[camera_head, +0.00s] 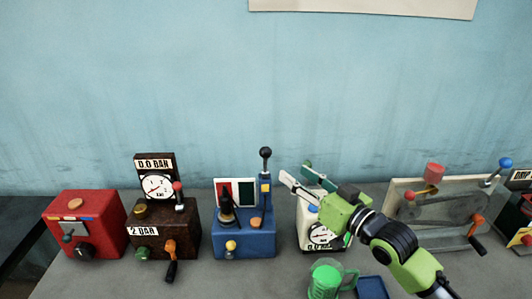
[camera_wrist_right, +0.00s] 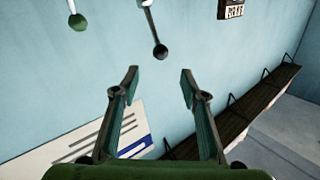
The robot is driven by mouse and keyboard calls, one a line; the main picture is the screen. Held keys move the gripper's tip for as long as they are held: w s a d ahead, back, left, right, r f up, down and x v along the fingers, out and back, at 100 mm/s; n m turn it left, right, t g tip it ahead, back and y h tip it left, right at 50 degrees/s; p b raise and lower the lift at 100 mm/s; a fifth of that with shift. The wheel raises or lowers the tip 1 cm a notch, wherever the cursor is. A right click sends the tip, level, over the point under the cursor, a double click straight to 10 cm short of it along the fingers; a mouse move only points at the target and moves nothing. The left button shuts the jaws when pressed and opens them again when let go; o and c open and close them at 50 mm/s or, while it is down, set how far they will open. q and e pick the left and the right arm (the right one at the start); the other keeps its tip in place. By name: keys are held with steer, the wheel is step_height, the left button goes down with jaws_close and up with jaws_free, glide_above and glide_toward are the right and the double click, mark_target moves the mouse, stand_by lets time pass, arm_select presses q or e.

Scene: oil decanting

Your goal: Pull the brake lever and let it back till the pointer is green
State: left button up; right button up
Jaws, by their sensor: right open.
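The brake lever, a grey stem with a black ball knob (camera_head: 266,153), stands upright on the blue box (camera_head: 245,241). Behind the box's dark cone is a panel (camera_head: 236,187) with red, white and green fields; I cannot make out the pointer. My right gripper (camera_head: 296,172) is open and empty, to the right of the lever and apart from it. In the right wrist view my open fingers (camera_wrist_right: 159,82) point towards a black ball on a grey stem (camera_wrist_right: 160,52), which looks like the lever's knob, beyond the fingertips. My left gripper is not in view.
A brown gauge box (camera_head: 165,238) and a red box (camera_head: 84,224) stand left of the blue box. A white gauge box (camera_head: 318,237) is under my right gripper. A green mug (camera_head: 324,281) stands in front. A crank panel (camera_head: 438,211) is at right.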

mark_target(269, 155)
steer(key=p+x, duration=0.3)
steer(key=x, duration=0.9)
steer(key=shift+w+a+r+p, duration=0.1)
steer(key=shift+r+p, duration=0.1)
steer(key=shift+p, duration=0.15)
steer(key=shift+w+a+f, duration=0.1)
steer(key=shift+w+a, duration=0.3)
steer(key=shift+w, duration=0.2)
jaws_close()
